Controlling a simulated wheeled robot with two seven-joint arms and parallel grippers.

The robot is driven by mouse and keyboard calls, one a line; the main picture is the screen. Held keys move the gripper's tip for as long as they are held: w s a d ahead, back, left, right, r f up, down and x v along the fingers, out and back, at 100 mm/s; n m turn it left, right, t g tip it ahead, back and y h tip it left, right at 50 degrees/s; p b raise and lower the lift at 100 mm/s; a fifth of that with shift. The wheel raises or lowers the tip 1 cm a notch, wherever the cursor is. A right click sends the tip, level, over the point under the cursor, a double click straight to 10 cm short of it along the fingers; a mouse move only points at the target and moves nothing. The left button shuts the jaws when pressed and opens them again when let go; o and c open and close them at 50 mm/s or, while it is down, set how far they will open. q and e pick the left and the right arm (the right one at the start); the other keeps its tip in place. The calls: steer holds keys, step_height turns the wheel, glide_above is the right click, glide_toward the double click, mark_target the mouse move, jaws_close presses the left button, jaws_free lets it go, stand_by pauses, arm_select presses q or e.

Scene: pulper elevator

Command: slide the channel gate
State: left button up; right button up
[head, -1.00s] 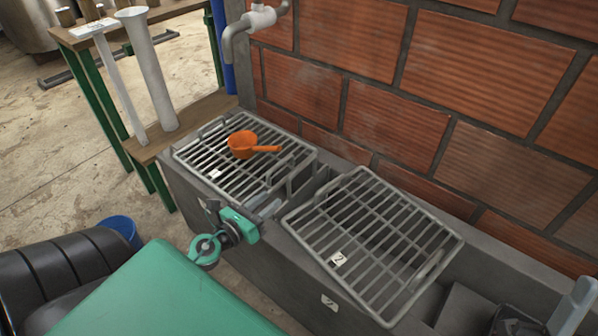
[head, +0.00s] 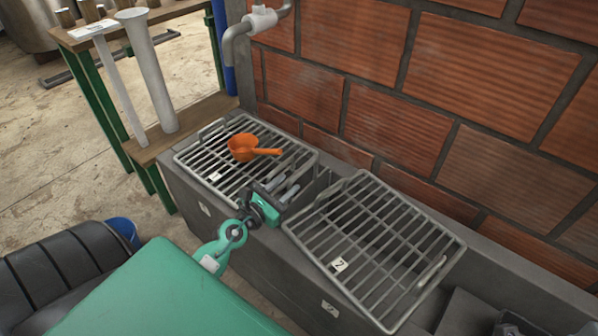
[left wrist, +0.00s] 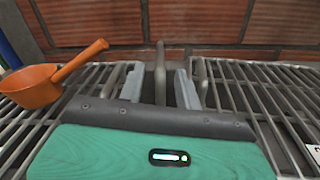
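The channel gate shows as a grey upright handle bar (left wrist: 160,72) in the left wrist view, in the gap between two grates. My left gripper (head: 286,188) is open over that gap. In the left wrist view its two grey fingers (left wrist: 160,86) stand apart, one on each side of the bar. I cannot tell whether either touches it. In the head view the gripper hides most of the gate. A dark part at the bottom right edge of the head view may belong to my right gripper; its fingers cannot be made out.
An orange scoop (head: 243,148) lies on the left grate (head: 200,160), close to my left gripper. The right grate (head: 372,250) lies tilted on the trough. A brick wall (head: 400,130) stands behind. A grey pipe (head: 238,42) comes down at the back left.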

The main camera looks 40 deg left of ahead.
mark_target(299, 173)
arm_select(q)
steer(key=shift+w+d, duration=0.15)
steer(key=shift+w, duration=1.4)
steer(key=shift+w+d, duration=0.15)
steer(key=shift+w, duration=1.35)
jaws_close()
steer(key=shift+f, duration=0.1)
